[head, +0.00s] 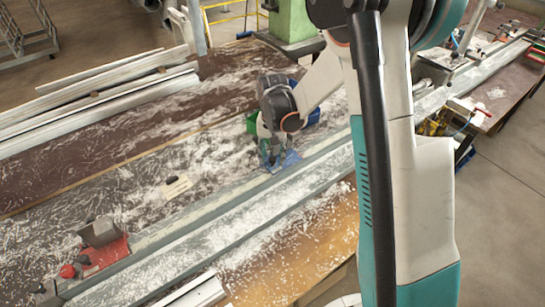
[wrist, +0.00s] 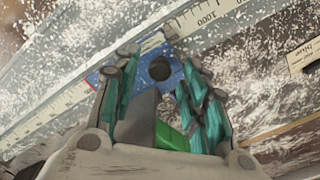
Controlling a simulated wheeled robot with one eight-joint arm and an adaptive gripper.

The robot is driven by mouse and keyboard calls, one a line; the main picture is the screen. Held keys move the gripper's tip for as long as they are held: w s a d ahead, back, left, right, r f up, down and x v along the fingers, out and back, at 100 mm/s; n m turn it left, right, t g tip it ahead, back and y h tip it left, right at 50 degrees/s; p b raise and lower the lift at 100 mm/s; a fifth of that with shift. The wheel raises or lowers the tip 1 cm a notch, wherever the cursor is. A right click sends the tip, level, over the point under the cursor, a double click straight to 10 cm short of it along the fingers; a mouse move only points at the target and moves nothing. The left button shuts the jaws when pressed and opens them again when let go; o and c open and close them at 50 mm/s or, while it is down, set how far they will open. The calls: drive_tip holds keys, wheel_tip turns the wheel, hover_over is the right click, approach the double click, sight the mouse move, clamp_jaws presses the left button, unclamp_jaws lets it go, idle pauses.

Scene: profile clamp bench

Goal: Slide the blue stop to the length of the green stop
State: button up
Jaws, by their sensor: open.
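The blue stop (wrist: 130,75) is a blue plate with a black knob (wrist: 158,68), lying at the ruler strip in the wrist view. Blue also shows under my gripper in the head view (head: 290,158). My gripper (wrist: 155,75) is open, with teal-padded fingers on either side of the knob; contact cannot be told. It also shows low over the rail in the head view (head: 270,160). A green part (wrist: 172,138) beside a dark grey block shows between the fingers. I cannot tell whether it is the green stop.
The ruler (wrist: 205,15) shows a 1000 mark. A paper tag (wrist: 305,58) lies beside the rail. A red clamp (head: 105,252) stands at the rail's lower left. White profiles (head: 100,105) lie at the back left. White chips cover the bench.

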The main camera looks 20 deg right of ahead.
drive_tip(key=shift+f, duration=0.45)
clamp_jaws()
drive_tip(key=shift+d, duration=0.1)
drive_tip(key=w+d, duration=0.2)
drive_tip(key=d, duration=0.4)
drive_tip(key=w+d+b, duration=0.1)
drive_tip(key=w+d, duration=0.1)
drive_tip(key=d, duration=0.4)
drive_tip(key=w+d+b, duration=0.1)
drive_tip(key=w+d, duration=0.1)
drive_tip(key=d, duration=0.5)
drive_tip(key=shift+w, duration=0.1)
unclamp_jaws()
